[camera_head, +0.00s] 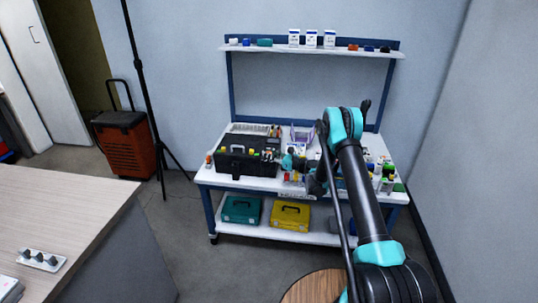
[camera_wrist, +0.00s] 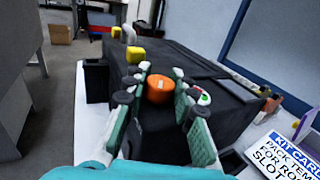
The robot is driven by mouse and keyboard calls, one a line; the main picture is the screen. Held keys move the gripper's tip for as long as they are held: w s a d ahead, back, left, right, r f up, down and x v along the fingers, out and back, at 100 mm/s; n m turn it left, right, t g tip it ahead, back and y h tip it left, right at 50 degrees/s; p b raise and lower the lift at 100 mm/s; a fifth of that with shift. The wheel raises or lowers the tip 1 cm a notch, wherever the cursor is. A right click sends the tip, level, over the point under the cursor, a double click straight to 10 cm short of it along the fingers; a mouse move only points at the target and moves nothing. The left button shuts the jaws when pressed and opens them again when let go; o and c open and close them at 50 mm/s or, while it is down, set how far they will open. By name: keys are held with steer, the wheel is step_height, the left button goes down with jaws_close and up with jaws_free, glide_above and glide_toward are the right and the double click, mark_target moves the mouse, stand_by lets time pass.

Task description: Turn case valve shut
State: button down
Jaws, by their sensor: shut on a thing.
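The black case (camera_head: 237,164) sits on the left half of the white workbench. It fills the middle of the wrist view (camera_wrist: 232,112). The case valve (camera_wrist: 160,89) is an orange round knob on the case's near side. My gripper (camera_wrist: 161,75) has one green-padded finger on each side of the knob and is shut on it. A small round dial with green and red marks (camera_wrist: 201,96) lies just right of the right finger. In the head view my gripper (camera_head: 288,163) is at the case's right end, and the knob is hard to make out there.
A card with printed packing text (camera_wrist: 285,154) lies right of the case. Several small bottles (camera_head: 383,178) stand on the bench's right side. A teal box (camera_head: 241,209) and a yellow box (camera_head: 290,215) sit on the lower shelf. A black stand pole (camera_head: 141,75) rises left of the bench.

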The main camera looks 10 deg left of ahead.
steer(key=shift+t, duration=0.3)
steer(key=m+t+h, duration=0.5)
steer(key=t+h, duration=0.1)
steer(key=shift+s+a+m, duration=0.1)
steer(key=shift+a+m, duration=0.05)
steer(key=shift+m, duration=0.25)
steer(key=m+t+h, duration=0.1)
steer(key=m+h, duration=0.1)
steer(key=h, duration=0.2)
steer(key=m+t+h, duration=0.2)
steer(key=m+h, duration=0.1)
steer(key=h, duration=0.1)
steer(key=shift+m, duration=0.3)
steer(key=m+h, duration=0.2)
steer(key=h, duration=0.2)
steer(key=m+g+h, duration=0.1)
steer(key=m+h, duration=0.2)
steer(key=h, duration=0.1)
steer(key=shift+h, duration=0.3)
steer(key=shift+m+g+h, duration=2.4)
steer(key=shift+m+h, duration=0.3)
steer(key=shift+h, duration=0.5)
steer(key=c, duration=1.2)
jaws_free()
